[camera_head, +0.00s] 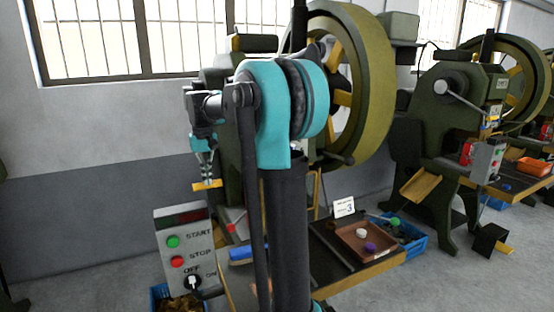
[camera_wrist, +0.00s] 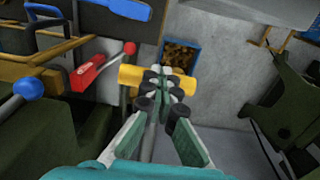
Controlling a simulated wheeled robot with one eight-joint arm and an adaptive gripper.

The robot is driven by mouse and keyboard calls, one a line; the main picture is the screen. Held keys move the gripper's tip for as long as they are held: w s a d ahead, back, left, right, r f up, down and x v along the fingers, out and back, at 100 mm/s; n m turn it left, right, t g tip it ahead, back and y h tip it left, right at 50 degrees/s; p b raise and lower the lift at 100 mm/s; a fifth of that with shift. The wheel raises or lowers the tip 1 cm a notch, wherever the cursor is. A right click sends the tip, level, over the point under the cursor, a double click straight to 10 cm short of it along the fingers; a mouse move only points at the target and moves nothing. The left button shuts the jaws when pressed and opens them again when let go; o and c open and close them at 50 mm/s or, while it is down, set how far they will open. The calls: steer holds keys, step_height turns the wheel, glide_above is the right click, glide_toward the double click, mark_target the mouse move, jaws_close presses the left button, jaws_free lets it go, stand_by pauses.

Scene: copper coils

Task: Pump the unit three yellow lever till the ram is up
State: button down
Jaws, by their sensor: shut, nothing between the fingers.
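A yellow bar (camera_head: 207,185), which looks like the lever's grip, stands out level at the left of the near green press (camera_head: 345,100). My gripper (camera_head: 205,172) points down at it from above. In the wrist view the yellow bar (camera_wrist: 131,76) runs crosswise behind my fingertips (camera_wrist: 166,86). The fingers are shut with nothing held between them; whether they touch the bar I cannot tell. A grey rod (camera_wrist: 149,143) shows between the fingers. A card with a 3 (camera_head: 344,207) stands on the press table. The ram is not clearly visible; my arm covers the press's middle.
A control box (camera_head: 184,245) with START and STOP buttons stands at the left front. A blue crate (camera_wrist: 181,54) is on the floor. A second press (camera_head: 458,90) stands right.

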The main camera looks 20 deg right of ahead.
steer(key=shift+w, duration=0.3)
steer(key=shift+w+f, duration=0.8)
steer(key=shift+w, duration=0.1)
steer(key=s+r, duration=0.7)
steer(key=r, duration=0.6)
steer(key=shift+s, duration=0.35)
steer(key=shift+w+f, duration=0.1)
steer(key=shift+f, duration=0.55)
